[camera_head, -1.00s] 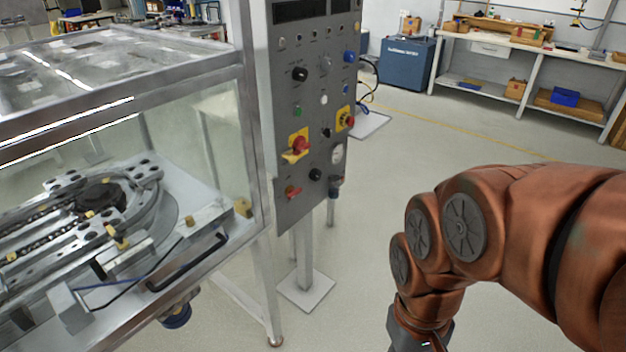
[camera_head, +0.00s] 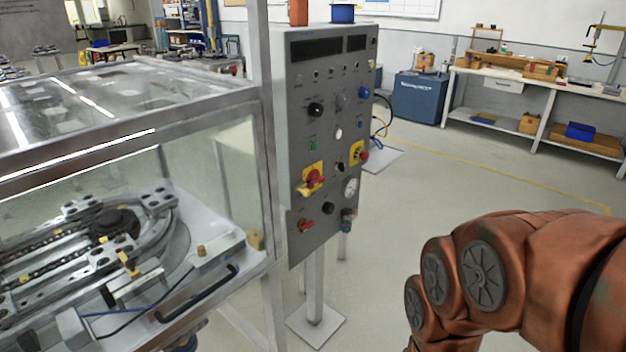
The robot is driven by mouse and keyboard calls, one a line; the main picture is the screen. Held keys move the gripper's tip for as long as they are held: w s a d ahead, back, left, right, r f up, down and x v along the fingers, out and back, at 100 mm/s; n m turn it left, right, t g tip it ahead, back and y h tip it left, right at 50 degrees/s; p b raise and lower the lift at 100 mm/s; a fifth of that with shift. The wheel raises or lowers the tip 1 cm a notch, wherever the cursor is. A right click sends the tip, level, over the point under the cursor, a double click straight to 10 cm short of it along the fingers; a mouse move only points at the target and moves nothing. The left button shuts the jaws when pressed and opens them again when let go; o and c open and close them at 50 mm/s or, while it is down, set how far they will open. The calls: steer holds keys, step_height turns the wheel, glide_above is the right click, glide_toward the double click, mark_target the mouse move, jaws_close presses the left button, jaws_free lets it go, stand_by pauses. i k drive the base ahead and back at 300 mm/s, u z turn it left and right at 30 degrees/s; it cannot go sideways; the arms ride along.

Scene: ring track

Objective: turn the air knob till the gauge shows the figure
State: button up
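A grey control panel (camera_head: 300,150) stands on a post right of the glazed machine. A small round white gauge (camera_head: 351,187) sits low on its right side; its reading is too small to make out. Just below the gauge is a dark regulator-like fitting with a blue part (camera_head: 348,222), and to its left a black round knob (camera_head: 328,208). I cannot tell for sure which is the air knob. My copper-coloured arm is at the lower right, apart from the panel. My gripper is below the picture's edge, out of view.
The glazed machine (camera_head: 210,90) with the ring track (camera_head: 110,225) fills the left. Floor right of the panel is clear, back to a blue cabinet (camera_head: 420,97).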

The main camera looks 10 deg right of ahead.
mark_target(327, 209)
steer(key=k, duration=0.5)
steer(key=z, duration=1.8)
steer(key=i, duration=1.25)
steer(key=u, duration=2.2)
